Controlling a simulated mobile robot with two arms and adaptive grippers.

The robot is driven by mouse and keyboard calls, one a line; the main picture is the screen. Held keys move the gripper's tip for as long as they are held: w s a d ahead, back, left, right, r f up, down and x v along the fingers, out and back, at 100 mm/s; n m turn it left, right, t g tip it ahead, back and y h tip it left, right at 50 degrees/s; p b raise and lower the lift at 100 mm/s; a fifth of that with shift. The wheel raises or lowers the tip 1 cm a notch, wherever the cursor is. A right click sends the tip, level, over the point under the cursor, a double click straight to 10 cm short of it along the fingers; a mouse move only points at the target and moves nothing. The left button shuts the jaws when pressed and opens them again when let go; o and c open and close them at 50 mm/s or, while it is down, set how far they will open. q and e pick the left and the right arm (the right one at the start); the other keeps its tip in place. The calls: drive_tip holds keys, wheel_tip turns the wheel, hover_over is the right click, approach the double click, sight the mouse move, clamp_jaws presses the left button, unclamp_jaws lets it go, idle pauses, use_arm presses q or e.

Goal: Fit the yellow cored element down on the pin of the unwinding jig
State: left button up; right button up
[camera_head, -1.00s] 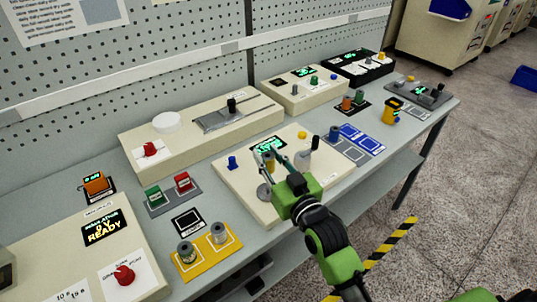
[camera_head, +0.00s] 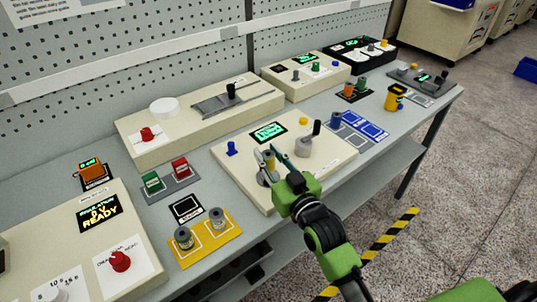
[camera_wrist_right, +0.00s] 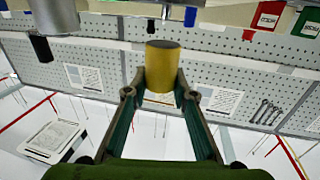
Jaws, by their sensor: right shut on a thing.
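My right gripper (camera_head: 271,158) is shut on the yellow cored element (camera_head: 269,160), held upright. In the right wrist view the element (camera_wrist_right: 162,68) is a plain yellow cylinder between the fingertips. The cream jig board (camera_head: 236,178) has a green display (camera_head: 268,132) and a grey round disc (camera_head: 262,181) at its front left. The element is over or just beside this disc. The pin and the gap below the element are hidden or too small to tell. My left gripper is not in view.
A grey drum with a dark crank (camera_head: 311,142) stands right of the gripper, and a blue knob (camera_head: 232,148) stands left. A yellow tray (camera_head: 213,249) with two grey spools lies at the front left. A yellow-black piece (camera_head: 395,97) stands far right.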

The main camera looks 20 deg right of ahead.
sight(271, 169)
drive_tip(key=shift+p, duration=0.85)
idle(1.1)
drive_tip(key=shift+f+b, duration=0.95)
drive_tip(key=shift+f, duration=0.8)
drive_tip(key=o, duration=1.2)
drive_tip(key=shift+s, duration=0.1)
drive_tip(key=s, duration=0.4)
drive_tip(key=s+d, duration=0.1)
drive_tip(key=s, duration=0.6)
drive_tip(key=shift+s+d, duration=0.4)
